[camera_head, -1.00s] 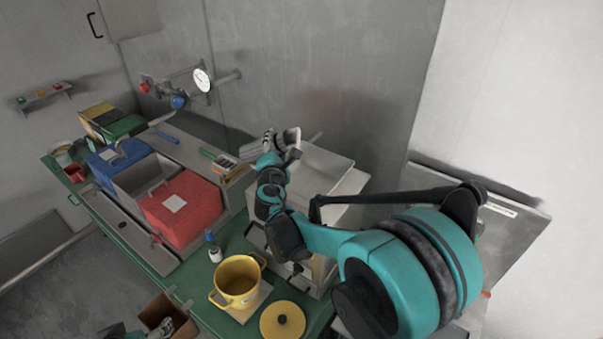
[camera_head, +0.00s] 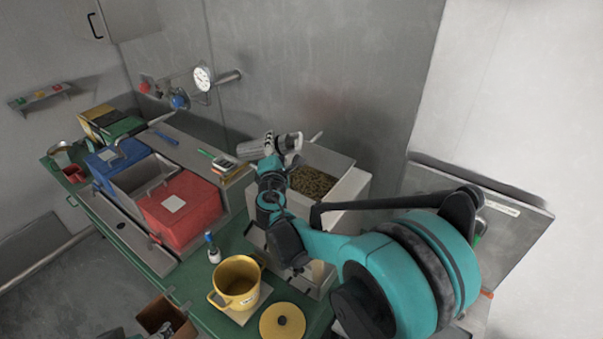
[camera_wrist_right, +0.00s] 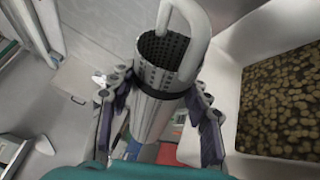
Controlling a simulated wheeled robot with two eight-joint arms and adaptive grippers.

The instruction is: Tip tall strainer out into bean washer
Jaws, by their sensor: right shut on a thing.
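The tall strainer is a grey metal cylinder with perforated walls and a light loop handle. It shows in the head view (camera_head: 250,149) and in the right wrist view (camera_wrist_right: 160,85). My right gripper (camera_head: 276,147) is shut on it, with a finger on each side in the wrist view (camera_wrist_right: 160,112). The strainer lies tilted in the head view, beside the bean washer (camera_head: 345,196). What I see of its dark inside holds no beans. Brown beans (camera_head: 312,182) lie in the washer, also in the wrist view (camera_wrist_right: 285,105).
A red bin (camera_head: 180,212) and a blue bin (camera_head: 118,155) stand left on the green counter. A yellow pot (camera_head: 238,282), its lid (camera_head: 283,322) and a small bottle (camera_head: 213,254) stand in front. A gauge (camera_head: 202,78) and pipes are on the back wall.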

